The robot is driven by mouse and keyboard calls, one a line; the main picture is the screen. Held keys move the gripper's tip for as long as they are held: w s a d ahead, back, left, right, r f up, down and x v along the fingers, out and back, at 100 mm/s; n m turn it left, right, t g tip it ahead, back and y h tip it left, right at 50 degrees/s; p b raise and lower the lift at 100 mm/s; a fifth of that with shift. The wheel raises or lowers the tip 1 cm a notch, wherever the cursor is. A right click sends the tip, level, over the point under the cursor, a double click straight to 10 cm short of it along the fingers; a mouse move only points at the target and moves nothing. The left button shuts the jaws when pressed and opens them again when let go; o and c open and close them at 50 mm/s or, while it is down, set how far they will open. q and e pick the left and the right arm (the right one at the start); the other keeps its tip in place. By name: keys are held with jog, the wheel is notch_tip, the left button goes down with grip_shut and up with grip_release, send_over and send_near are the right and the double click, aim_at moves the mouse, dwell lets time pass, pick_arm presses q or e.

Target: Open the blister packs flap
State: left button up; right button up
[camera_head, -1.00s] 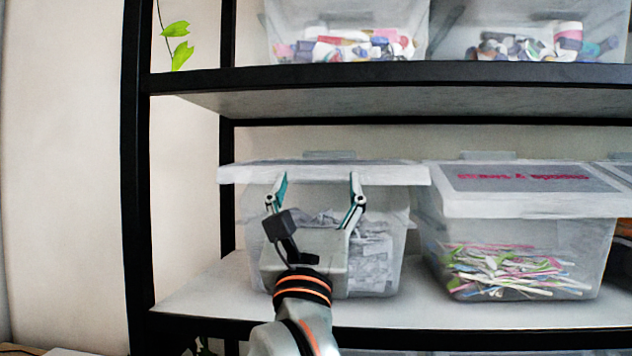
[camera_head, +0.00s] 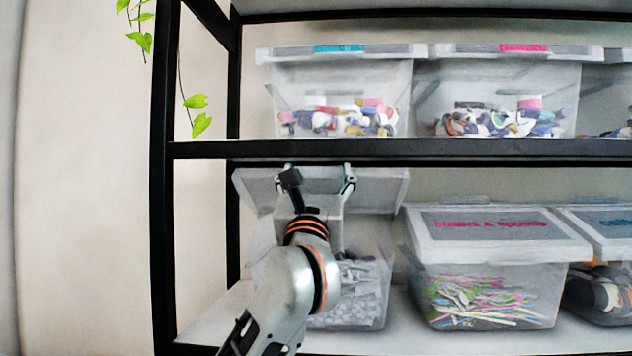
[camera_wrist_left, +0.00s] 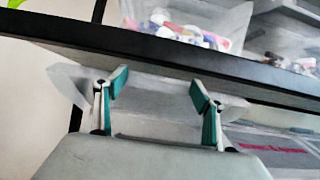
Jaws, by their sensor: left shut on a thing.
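The blister packs bin (camera_head: 372,312) is the clear box at the left of the lower shelf, with silvery-white packs inside. Its flap (camera_head: 380,190) is tilted up steeply at the front, just under the upper shelf. The wrist view shows the flap (camera_wrist_left: 150,127) between and behind the two teal fingers (camera_wrist_left: 160,88). My left arm hides part of the bin and flap. My right gripper is not in view.
A bin of colourful cutlery (camera_head: 490,300) with a closed lid stands to the right. The upper shelf's black edge (camera_head: 450,149) runs close above the gripper and flap. A black post (camera_head: 163,200) stands at the left. Closed bins (camera_head: 340,95) stand on the upper shelf.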

pick_arm(q)
jog(key=shift+w+r, duration=0.15)
jog(key=shift+r, duration=0.1)
jog(key=o, duration=1.6)
jog(key=v, duration=1.2)
jog(key=shift+r, duration=0.2)
